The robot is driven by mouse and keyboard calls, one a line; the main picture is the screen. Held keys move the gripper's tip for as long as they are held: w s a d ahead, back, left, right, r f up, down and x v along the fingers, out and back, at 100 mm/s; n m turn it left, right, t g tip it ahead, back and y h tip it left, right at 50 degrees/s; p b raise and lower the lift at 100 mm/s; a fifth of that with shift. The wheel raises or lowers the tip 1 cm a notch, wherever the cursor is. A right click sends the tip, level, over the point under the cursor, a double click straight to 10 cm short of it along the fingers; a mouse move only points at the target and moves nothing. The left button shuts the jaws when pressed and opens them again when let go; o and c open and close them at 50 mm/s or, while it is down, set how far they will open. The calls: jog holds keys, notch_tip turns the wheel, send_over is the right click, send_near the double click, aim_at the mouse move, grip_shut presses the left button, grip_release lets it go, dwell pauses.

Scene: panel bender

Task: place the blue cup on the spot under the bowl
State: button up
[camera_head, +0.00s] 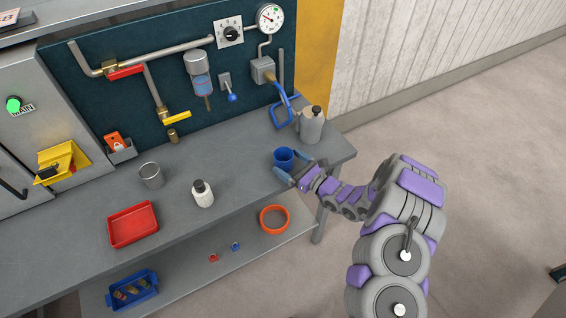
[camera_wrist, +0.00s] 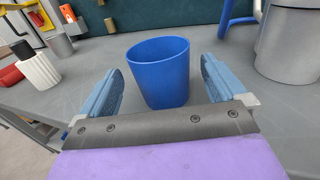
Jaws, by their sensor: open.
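The blue cup (camera_head: 284,157) stands upright on the grey workbench near its right front edge. In the wrist view the blue cup (camera_wrist: 160,75) is centred between the two blue fingers of my gripper (camera_wrist: 160,85), with a gap on each side. My gripper (camera_head: 293,170) is open and close to the cup, holding nothing. An orange round bowl (camera_head: 274,220) sits on the lower shelf, below and in front of the cup. The surface under the bowl is hidden.
A grey canister (camera_head: 311,125) stands behind and right of the cup. A white bottle (camera_head: 202,193), a metal cup (camera_head: 151,175) and a red tray (camera_head: 133,224) are to the left. The lower shelf (camera_head: 190,266) holds a blue crate (camera_head: 132,290) and small red and blue pieces.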

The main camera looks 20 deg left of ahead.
aim_at(277, 153)
jog(key=shift+r+b+x, duration=0.15)
jog(key=shift+b+x, duration=0.1)
jog(key=shift+x, duration=1.1)
jog(key=shift+r+b+x, duration=0.15)
jog(key=shift+b+x, duration=0.1)
jog(key=shift+x, duration=1.05)
jog(key=shift+c, duration=0.4)
jog(key=shift+d, duration=0.15)
jog(key=shift+c, duration=1.4)
jog(key=c, duration=0.8)
